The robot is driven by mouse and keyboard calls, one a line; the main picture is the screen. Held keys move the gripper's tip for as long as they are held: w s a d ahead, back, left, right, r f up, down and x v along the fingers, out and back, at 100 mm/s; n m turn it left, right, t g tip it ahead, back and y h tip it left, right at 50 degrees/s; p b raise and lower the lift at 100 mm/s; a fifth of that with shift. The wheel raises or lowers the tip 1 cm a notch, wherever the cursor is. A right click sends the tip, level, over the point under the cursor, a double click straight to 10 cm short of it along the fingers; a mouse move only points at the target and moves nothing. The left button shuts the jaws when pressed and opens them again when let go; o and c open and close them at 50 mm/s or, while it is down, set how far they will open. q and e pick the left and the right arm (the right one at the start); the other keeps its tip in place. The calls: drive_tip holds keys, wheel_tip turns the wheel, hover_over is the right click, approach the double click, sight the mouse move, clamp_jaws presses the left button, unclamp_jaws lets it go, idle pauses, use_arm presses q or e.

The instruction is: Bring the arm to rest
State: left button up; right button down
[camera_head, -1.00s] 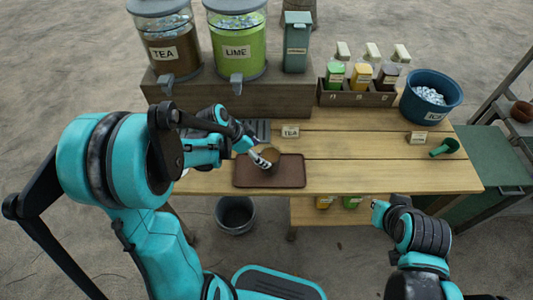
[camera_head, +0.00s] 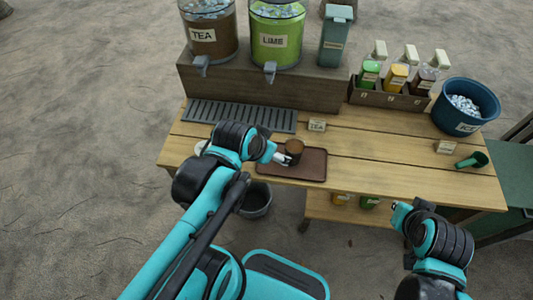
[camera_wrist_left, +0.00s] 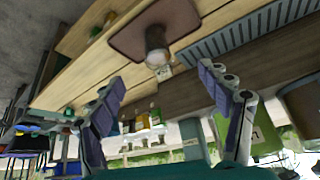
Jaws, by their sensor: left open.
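A brown cup (camera_head: 295,147) stands upright on the dark brown tray (camera_head: 312,168) near the table's front edge. It also shows in the left wrist view (camera_wrist_left: 157,45), beyond the fingertips, with the tray (camera_wrist_left: 125,42) around it. My left gripper (camera_head: 282,159) is just left of the cup in the head view. In the wrist view its two fingers (camera_wrist_left: 162,78) are spread wide with nothing between them. My right arm's end (camera_head: 399,213) is in front of the table at the lower right; its finger state is unclear.
The tea dispenser (camera_head: 208,35) and lime dispenser (camera_head: 276,38) stand on a wooden riser behind a drip grate (camera_head: 240,115). Bottles in a rack (camera_head: 388,98), an ice tub (camera_head: 465,105) and a green scoop (camera_head: 472,160) are at the right. A bucket (camera_head: 256,200) sits below.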

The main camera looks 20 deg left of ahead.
use_arm(q)
drive_tip(key=shift+s+r+n+t+y, duration=0.2)
drive_tip(key=shift+s+n+t+y, duration=0.15)
drive_tip(key=shift+s+n, duration=0.55)
drive_tip(key=shift+s, duration=0.1)
idle(0.9)
